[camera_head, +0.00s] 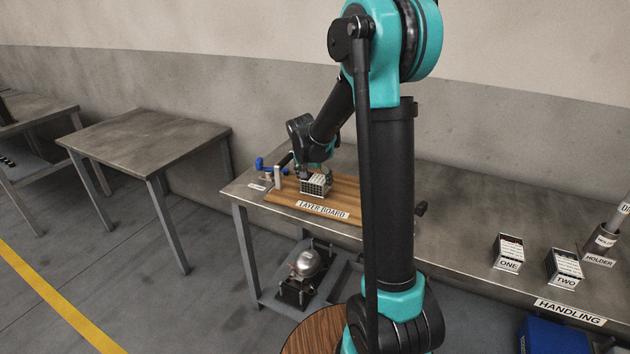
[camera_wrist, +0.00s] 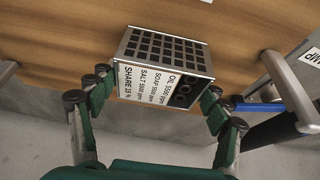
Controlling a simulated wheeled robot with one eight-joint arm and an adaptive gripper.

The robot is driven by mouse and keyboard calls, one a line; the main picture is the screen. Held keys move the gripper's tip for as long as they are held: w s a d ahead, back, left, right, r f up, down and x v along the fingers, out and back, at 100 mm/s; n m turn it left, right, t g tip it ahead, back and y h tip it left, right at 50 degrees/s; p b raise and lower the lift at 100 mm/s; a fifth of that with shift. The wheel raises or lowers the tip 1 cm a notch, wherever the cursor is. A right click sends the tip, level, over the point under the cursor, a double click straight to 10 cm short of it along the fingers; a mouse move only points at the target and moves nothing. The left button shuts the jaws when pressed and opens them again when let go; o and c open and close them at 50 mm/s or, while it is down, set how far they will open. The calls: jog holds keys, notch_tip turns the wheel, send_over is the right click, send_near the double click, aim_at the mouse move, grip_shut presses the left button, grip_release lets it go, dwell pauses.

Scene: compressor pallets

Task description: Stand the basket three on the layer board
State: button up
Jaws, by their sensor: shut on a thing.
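A small box-like basket (camera_head: 316,187) with a grid of dark holes and a printed white label is at the layer board (camera_head: 345,193), a brown wooden board on the far part of the bench. In the wrist view the basket (camera_wrist: 160,65) sits between the green fingers of my gripper (camera_wrist: 158,95), which press on both its sides. The label reads oil, soap, salt and share values; no number three shows. My gripper (camera_head: 313,172) is over the board in the head view. The basket looks upright, at or very near the wood; I cannot tell whether it bears fully on it.
Baskets labelled ONE (camera_head: 508,253) and TWO (camera_head: 564,267) stand on the bench at the right, near a holder (camera_head: 602,245). A clamp with a blue handle (camera_head: 265,165) is left of the board. A compressor (camera_head: 305,264) sits on the lower shelf.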

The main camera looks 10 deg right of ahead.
jog(key=shift+f, duration=0.1)
jog(key=o, duration=1.6)
jog(key=v, duration=1.2)
jog(key=s+d+f+n, duration=0.2)
jog(key=s+f, duration=0.2)
jog(key=s, duration=0.5)
jog(key=s+d+f+n+y, duration=0.1)
jog(key=s+d+f+n, duration=0.1)
jog(key=s+f, duration=0.3)
jog(key=s+d+f+n+y, duration=0.1)
jog(key=s+f, duration=0.4)
jog(key=s, duration=0.7)
jog(key=shift+s+d+n, duration=0.3)
jog(key=shift+d+n, duration=0.4)
